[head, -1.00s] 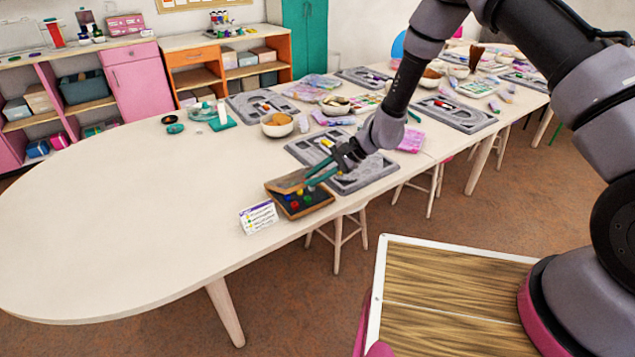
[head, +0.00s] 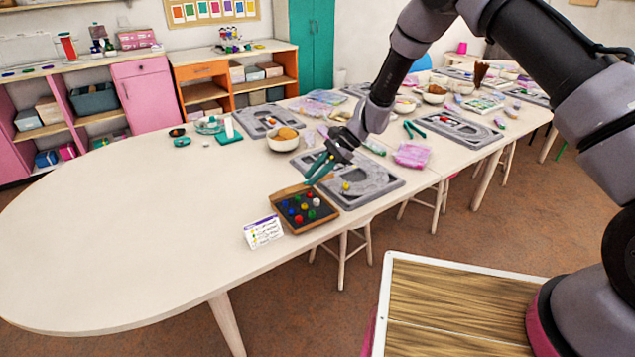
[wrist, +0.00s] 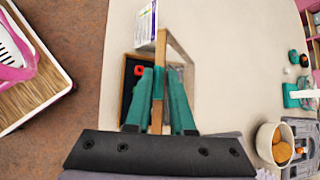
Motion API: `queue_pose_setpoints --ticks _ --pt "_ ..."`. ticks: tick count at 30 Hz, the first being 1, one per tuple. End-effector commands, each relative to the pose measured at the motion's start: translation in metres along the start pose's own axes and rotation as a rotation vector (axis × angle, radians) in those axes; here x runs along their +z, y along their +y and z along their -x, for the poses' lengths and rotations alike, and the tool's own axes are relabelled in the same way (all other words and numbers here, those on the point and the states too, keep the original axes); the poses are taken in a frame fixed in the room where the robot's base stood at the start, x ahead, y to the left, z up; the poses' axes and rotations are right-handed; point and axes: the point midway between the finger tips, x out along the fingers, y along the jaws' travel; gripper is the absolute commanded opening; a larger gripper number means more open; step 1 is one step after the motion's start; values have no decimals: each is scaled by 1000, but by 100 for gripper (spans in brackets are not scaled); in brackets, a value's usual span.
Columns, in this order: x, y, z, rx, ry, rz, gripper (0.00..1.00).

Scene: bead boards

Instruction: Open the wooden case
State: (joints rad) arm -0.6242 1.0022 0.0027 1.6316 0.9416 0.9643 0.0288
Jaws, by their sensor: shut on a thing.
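The wooden case (head: 325,216) stands on the table, a shallow brown box with a dark inside and several coloured beads. Its lid (wrist: 158,62) is raised and looks close to upright in the wrist view, where it is seen nearly edge-on. The open inside of the case (wrist: 128,90) shows to its left with a red bead (wrist: 138,70). My gripper (head: 312,178) is at the case's far side. Its teal fingers (wrist: 160,78) are shut on the lid, one on each face. The fingers hide part of the case in the wrist view.
The table (head: 130,230) is clear to the left.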

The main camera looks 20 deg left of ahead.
Motion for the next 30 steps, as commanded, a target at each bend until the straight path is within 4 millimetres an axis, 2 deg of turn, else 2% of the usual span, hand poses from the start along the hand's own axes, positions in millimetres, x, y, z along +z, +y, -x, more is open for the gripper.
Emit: queue_pose_setpoints --ticks 14,24,30 --pt "0 -7 3 35 7 -29 0" --pt "6 -34 9 141 6 -116 0" --pt "8 -41 11 177 11 -148 0"
